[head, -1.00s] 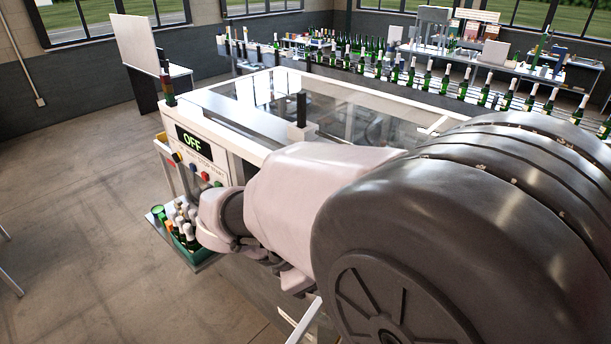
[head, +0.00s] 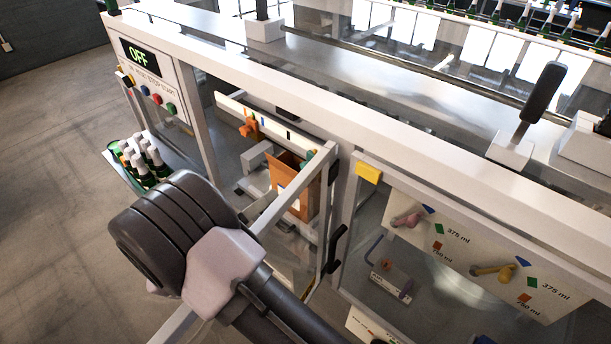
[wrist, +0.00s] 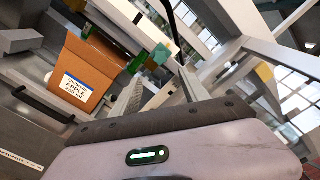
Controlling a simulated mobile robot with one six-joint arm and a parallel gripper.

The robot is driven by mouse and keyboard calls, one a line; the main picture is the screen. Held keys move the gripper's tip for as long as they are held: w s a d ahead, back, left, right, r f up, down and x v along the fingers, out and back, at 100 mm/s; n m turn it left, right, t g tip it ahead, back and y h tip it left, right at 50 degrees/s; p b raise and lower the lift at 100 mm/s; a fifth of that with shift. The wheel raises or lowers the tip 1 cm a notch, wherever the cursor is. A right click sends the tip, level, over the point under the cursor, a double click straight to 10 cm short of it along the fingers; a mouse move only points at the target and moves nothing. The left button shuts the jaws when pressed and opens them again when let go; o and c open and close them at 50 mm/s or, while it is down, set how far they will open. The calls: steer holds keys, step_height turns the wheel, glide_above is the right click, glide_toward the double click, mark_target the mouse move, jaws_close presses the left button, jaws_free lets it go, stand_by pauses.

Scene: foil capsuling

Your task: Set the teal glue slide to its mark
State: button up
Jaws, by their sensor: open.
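A white rail (head: 265,122) inside the open bay of the machine carries small coloured marks and an orange slide (head: 249,128) near its left part. A small teal piece, apparently the teal glue slide (head: 309,155), sits near the rail's right end, partly hidden by the door frame. In the wrist view a teal block (wrist: 161,54) shows just beyond the finger area, near a green block (wrist: 137,64). My gripper (wrist: 160,82) is open and apart from the teal block as far as I can tell. In the head view my arm hides the gripper.
An orange-brown labelled carton holder (wrist: 84,72) stands below the rail, close to my gripper's left. A white-framed door (head: 283,203) stands open beside the bay. The panel (head: 150,75) reads OFF. A crate of bottles (head: 140,160) stands at the left.

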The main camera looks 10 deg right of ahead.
steer(key=x, duration=1.4)
steer(key=shift+c, duration=0.2)
jaws_close()
steer(key=shift+w, duration=0.1)
stand_by(0.5)
